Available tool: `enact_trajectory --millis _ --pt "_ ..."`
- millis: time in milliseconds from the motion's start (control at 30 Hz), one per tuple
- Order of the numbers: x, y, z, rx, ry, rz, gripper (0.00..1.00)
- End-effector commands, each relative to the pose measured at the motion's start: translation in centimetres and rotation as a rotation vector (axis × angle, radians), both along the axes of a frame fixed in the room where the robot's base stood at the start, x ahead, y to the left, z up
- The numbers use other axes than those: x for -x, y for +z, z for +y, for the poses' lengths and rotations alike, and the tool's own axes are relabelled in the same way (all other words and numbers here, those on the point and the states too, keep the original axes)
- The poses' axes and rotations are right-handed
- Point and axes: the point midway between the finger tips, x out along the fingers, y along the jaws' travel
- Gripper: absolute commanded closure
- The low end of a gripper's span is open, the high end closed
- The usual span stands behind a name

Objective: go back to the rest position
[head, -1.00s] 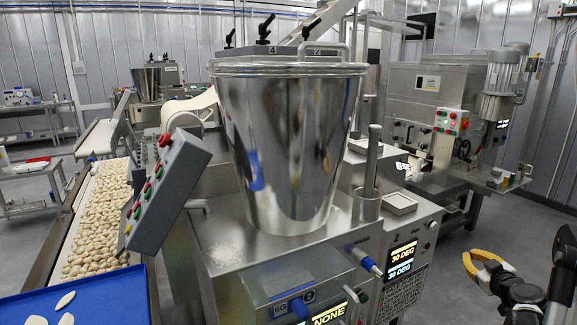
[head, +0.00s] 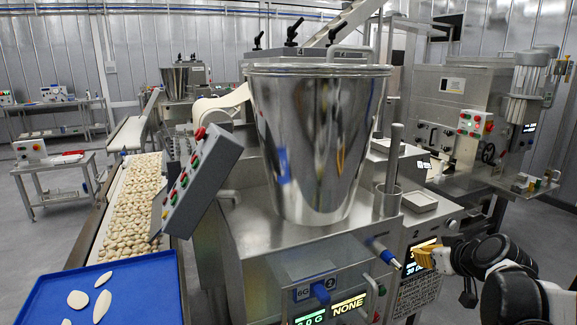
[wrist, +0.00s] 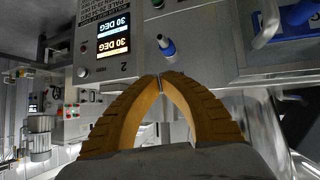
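My gripper (head: 424,256) shows at the lower right of the head view, with its yellow fingers in front of the filling machine (head: 262,258). In the wrist view the two curved fingertips (wrist: 160,80) meet, with nothing visible between them. A blue-tipped nozzle knob (wrist: 167,47) on the machine's front lies just beyond the fingertips, apart from them as far as I can tell. The same knob (head: 386,256) shows left of my gripper in the head view. The display panel (wrist: 112,36) reads 30 DEG twice.
A steel hopper (head: 315,140) stands on the machine. A button box (head: 198,180) leans out at its left. A conveyor (head: 137,205) carries many pasta pieces, and a blue tray (head: 140,290) holds several pale pieces. Another machine (head: 455,110) stands behind at right. Grey floor lies between.

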Motion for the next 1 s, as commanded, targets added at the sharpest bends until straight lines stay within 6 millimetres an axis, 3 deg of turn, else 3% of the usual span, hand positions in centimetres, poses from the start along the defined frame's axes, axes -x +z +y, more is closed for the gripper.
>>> enact_trajectory --millis 33,200,333,500,700,1000 --pt "2.0 0.5 3.0 -0.017 0.011 0.039 1.0" --pt "9.4 0.7 9.7 -0.066 -0.013 0.176 1.0" --pt "15.4 -0.1 12.9 -0.08 -0.057 0.263 1.0" --pt "21.3 -1.7 14.6 -0.079 -0.122 0.332 1.0" --pt "24.1 -2.6 14.8 -0.078 -0.168 0.356 1.0" --pt "24.3 -2.7 14.8 -0.079 -0.173 0.358 1.0"
